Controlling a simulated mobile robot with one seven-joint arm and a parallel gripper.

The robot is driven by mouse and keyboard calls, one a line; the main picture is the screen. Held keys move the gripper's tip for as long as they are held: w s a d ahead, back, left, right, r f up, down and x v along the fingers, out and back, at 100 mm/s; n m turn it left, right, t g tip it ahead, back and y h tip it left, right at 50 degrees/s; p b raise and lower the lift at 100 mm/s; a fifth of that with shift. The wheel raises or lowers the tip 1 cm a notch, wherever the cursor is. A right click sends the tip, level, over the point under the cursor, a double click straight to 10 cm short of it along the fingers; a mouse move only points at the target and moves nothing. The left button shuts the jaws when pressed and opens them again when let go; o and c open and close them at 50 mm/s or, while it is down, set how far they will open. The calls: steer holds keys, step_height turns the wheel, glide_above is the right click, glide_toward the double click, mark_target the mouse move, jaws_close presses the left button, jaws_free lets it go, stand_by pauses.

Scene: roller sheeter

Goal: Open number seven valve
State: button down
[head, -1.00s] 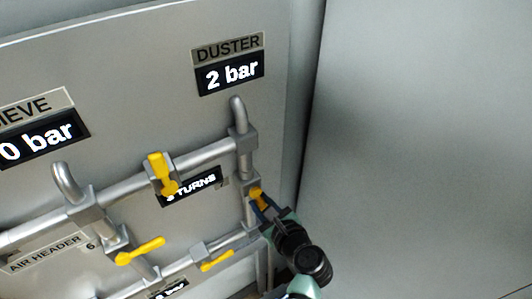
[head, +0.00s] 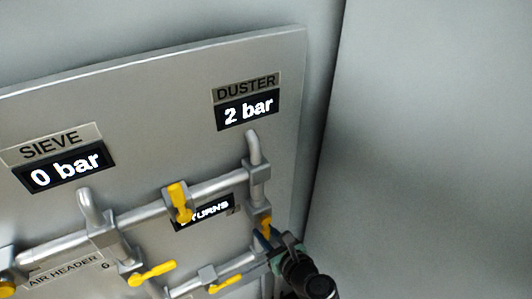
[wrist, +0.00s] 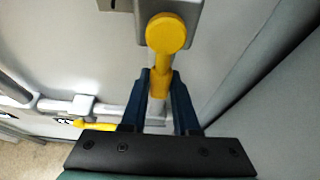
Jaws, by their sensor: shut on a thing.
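A yellow valve lever (head: 267,229) sits on the vertical pipe below the DUSTER display (head: 248,109), which reads 2 bar. No number seven is legible beside it. My gripper (head: 275,242) is at this lever, at the lower right of the panel. In the wrist view, the lever's round yellow hub (wrist: 166,33) is at the top and its arm runs down between the two blue fingers of my gripper (wrist: 160,78). The gripper is shut on the lever, which points roughly down along the pipe. The lever's tip is partly hidden by the fingers in the head view.
Other yellow levers stand close by: one upper left (head: 180,202), one near the "6" mark (head: 152,273), and one low beside my gripper (head: 226,284). The SIEVE display (head: 65,166) reads 0 bar. A plain grey wall (head: 430,150) lies right.

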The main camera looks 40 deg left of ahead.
steer(key=c, duration=0.7)
jaws_free()
steer(key=shift+s, duration=0.1)
steer(key=shift+o, duration=0.2)
steer(key=b+v, duration=0.1)
steer(key=v, duration=1.2)
steer(key=shift+b, duration=0.3)
steer(key=shift+f, duration=0.1)
